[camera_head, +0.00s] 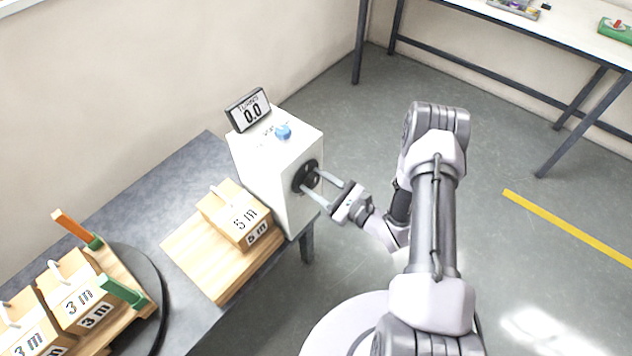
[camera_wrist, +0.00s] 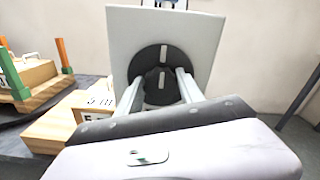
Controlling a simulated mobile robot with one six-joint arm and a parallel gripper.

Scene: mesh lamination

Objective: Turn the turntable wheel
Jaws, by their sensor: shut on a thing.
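A white box (camera_head: 265,165) stands on the dark table and carries a black round wheel (camera_head: 302,170) with a raised hub on its side face. The wheel shows face-on in the wrist view (camera_wrist: 150,57), with a pale mark pointing straight up on the disc and another on the hub. My gripper (camera_head: 312,181) is shut on the wheel's hub, one finger on each side. In the wrist view my gripper (camera_wrist: 160,82) partly hides the hub's edges. A display (camera_head: 250,111) on the box reads "TURNS 0.0".
A blue knob (camera_head: 283,131) sits on top of the box. A wooden block marked "5 m" (camera_head: 236,213) lies on a board beside it. A dark round turntable (camera_head: 152,275) at lower left bears several "3 m" blocks. The floor to the right is open.

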